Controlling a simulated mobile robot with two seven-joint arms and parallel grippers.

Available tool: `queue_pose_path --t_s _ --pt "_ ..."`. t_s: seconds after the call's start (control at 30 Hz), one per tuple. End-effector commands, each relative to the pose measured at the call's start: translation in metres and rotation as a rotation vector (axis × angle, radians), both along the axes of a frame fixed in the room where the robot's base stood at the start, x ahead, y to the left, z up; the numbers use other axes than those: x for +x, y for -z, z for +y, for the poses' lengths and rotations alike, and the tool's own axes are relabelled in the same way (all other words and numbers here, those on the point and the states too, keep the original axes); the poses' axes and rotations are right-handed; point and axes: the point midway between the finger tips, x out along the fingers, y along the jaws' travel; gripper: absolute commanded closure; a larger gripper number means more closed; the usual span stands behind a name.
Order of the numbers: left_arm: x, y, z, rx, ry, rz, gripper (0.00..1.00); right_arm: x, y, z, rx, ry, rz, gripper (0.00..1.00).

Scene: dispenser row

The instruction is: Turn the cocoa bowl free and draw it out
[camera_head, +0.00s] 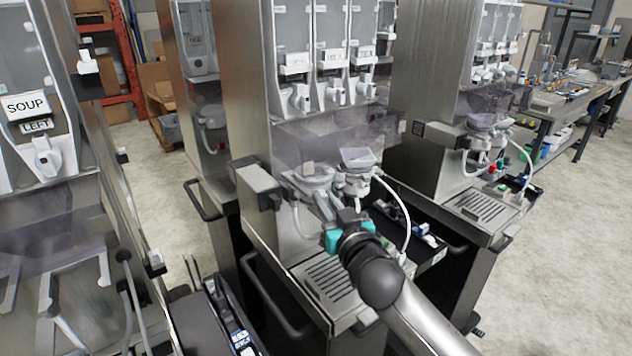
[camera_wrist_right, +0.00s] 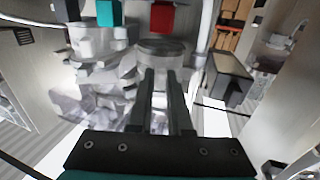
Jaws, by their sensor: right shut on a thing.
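Two clear mixing bowls sit side by side in the middle dispenser, a left bowl (camera_head: 311,176) and a right bowl (camera_head: 358,165). No cocoa label can be read on either. My right gripper (camera_head: 328,208), with teal parts, reaches in from the lower right below the left bowl. In the right wrist view, the narrow dark fingers (camera_wrist_right: 160,95) are close together at a clear bowl (camera_wrist_right: 165,52), and the gripper is shut on it. The exact grip point is hidden. The bowl still sits in the dispenser. My left gripper is not in view.
Labelled canisters with white outlets (camera_head: 335,93) hang above the bowls. A slotted drip tray (camera_head: 328,284) lies below. A white hose (camera_head: 405,215) curves down beside the right bowl. A grey box (camera_head: 259,183) juts out left. Another dispenser with a SOUP label (camera_head: 25,105) stands far left.

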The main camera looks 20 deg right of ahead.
Motion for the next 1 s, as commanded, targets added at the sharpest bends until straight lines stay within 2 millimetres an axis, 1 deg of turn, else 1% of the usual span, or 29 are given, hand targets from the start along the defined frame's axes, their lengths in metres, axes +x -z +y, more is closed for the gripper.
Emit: queue_pose_path --t_s 0.03,0.2,0.6,0.83,1.0 --pt "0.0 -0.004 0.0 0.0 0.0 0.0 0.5 0.004 -0.007 -0.005 -0.004 -0.009 -0.01 1.0" --pt "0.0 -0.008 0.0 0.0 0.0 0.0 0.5 0.004 -0.007 -0.008 0.0 -0.049 -0.01 1.0" --pt "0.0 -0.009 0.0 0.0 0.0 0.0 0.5 0.004 -0.006 -0.009 -0.002 -0.063 -0.009 1.0" --pt "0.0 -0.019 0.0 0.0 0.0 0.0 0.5 0.005 -0.007 -0.015 -0.006 -0.148 -0.007 1.0" --pt "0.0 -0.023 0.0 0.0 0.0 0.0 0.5 0.006 -0.006 -0.017 -0.003 -0.202 -0.008 1.0"
